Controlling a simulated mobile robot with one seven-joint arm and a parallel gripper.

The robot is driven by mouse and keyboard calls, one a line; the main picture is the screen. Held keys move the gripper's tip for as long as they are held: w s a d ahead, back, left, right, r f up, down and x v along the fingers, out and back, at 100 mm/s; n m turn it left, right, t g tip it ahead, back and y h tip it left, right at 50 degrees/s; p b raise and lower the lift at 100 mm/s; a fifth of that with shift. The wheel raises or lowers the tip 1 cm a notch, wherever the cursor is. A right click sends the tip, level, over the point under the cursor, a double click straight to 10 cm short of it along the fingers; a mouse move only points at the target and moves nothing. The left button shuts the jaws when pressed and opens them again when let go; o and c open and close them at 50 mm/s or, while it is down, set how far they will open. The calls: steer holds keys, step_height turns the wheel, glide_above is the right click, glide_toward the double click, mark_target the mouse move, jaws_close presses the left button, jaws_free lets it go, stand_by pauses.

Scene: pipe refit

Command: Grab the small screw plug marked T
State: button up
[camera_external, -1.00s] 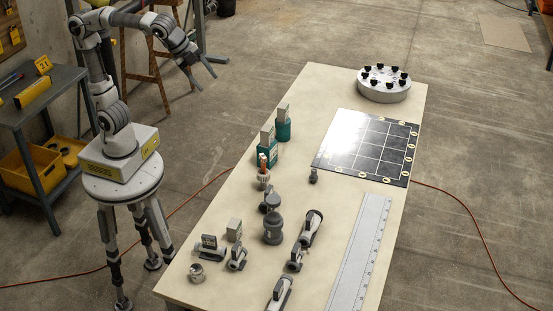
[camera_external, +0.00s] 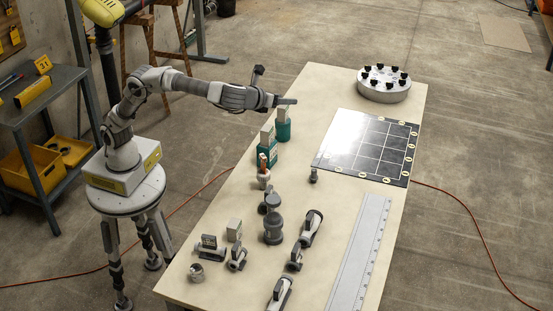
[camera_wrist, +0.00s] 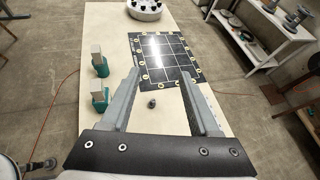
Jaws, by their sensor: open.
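A small dark grey plug-like piece (camera_external: 313,176) stands on the table just in front of the black gridded plate. It also shows in the wrist view (camera_wrist: 152,102), between my fingers in the picture but well beyond and below them. No T mark is legible on it, so I cannot tell whether it is the screw plug marked T. My gripper (camera_external: 287,101) is stretched out over the far left part of the table, above the green-based pieces. In the wrist view my gripper (camera_wrist: 161,74) is open and empty, its two grey fingers wide apart.
Two green-based pieces (camera_external: 284,130) (camera_external: 267,155) stand at the left edge. Several grey valves and fittings (camera_external: 273,229) crowd the near half. The gridded plate (camera_external: 345,135), a round holder (camera_external: 384,90) with black knobs and a long ruler (camera_external: 360,255) lie right and back.

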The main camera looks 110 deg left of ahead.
steer(key=w+d+f+m, duration=0.1)
steer(key=w, duration=0.1)
glide_toward(313, 171)
steer(key=shift+y, duration=0.3)
steer(key=x, duration=0.1)
steer(key=b+x, duration=0.1)
steer(key=x, duration=0.1)
steer(key=f+b+x, duration=0.1)
steer(key=x, duration=0.1)
steer(key=shift+s+d, duration=0.15)
steer(key=shift+s, duration=0.15)
steer(key=shift+w+r+b+x, duration=0.15)
steer(key=shift+b+x, duration=0.25)
steer(key=shift+x, duration=1.15)
steer(key=shift+w+r+b+x, duration=0.15)
steer(key=shift+b+x, duration=0.2)
steer(key=shift+x, duration=1.15)
jaws_close()
